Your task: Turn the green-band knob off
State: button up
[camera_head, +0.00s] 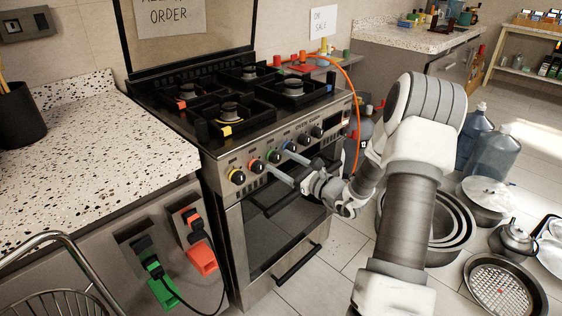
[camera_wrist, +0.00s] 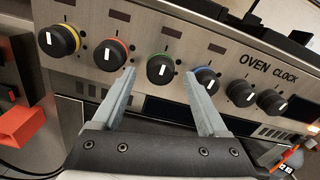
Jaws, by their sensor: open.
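The green-band knob (camera_wrist: 160,68) is a black knob with a green ring and a white mark on the stove's front panel. It also shows in the head view (camera_head: 274,156), partly hidden near my fingers. In the wrist view, my gripper (camera_wrist: 159,74) is open and empty, with its fingertips to the left and right of this knob and visible gaps on both sides. In the head view, my gripper (camera_head: 279,160) reaches toward the panel from the right. I cannot tell whether a fingertip touches the panel.
The orange-band knob (camera_wrist: 110,54) and blue-band knob (camera_wrist: 203,78) flank the green one closely. A yellow-band knob (camera_wrist: 58,40) is further left. Plain black knobs (camera_wrist: 240,93) are to the right. An oven handle (camera_head: 297,263) projects below. An orange hose (camera_head: 354,100) hangs at the stove's right.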

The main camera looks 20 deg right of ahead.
jog(key=p+v, duration=0.3)
jog(key=v, duration=1.3)
jog(key=shift+s, duration=0.3)
jog(key=shift+r, duration=0.1)
